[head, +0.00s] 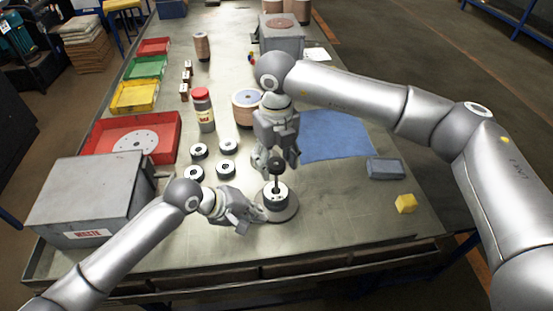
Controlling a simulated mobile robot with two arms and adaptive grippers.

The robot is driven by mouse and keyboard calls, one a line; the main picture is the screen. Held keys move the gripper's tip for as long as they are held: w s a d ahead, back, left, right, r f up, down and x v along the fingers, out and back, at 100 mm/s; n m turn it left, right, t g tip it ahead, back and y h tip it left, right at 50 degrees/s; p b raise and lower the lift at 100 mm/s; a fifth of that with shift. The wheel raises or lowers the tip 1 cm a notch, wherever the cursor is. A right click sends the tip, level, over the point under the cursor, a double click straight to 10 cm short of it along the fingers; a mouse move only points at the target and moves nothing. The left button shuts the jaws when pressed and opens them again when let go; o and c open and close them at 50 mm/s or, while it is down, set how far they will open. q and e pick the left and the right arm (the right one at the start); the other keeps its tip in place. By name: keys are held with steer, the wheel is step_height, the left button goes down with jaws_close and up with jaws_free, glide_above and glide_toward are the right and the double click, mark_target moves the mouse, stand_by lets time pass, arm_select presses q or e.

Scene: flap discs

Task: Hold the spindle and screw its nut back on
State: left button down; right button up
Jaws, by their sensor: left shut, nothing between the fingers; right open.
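The spindle (277,181) stands upright on a round grey base (292,211) near the table's front. A black-and-white ring (283,198) sits around its lower part. A dark round piece, perhaps the nut (276,163), shows at the spindle's top; I cannot tell whether it is threaded on. My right gripper (274,167) points down over the spindle's top, open, with its fingers around or beside the dark piece. My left gripper (246,222) is shut and empty, low at the left side of the base; I cannot tell whether it touches the base.
Several black-and-white rings (226,167) lie left of the spindle. A red-capped bottle (204,112) stands behind them. A grey box (90,195) and a red tray (105,128) are at left. A blue cloth (335,135), grey block (385,168) and yellow block (406,204) are at right.

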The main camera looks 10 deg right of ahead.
steer(key=n, duration=1.1)
steer(key=shift+n, duration=0.3)
steer(key=n, duration=0.3)
steer(key=shift+n, duration=0.4)
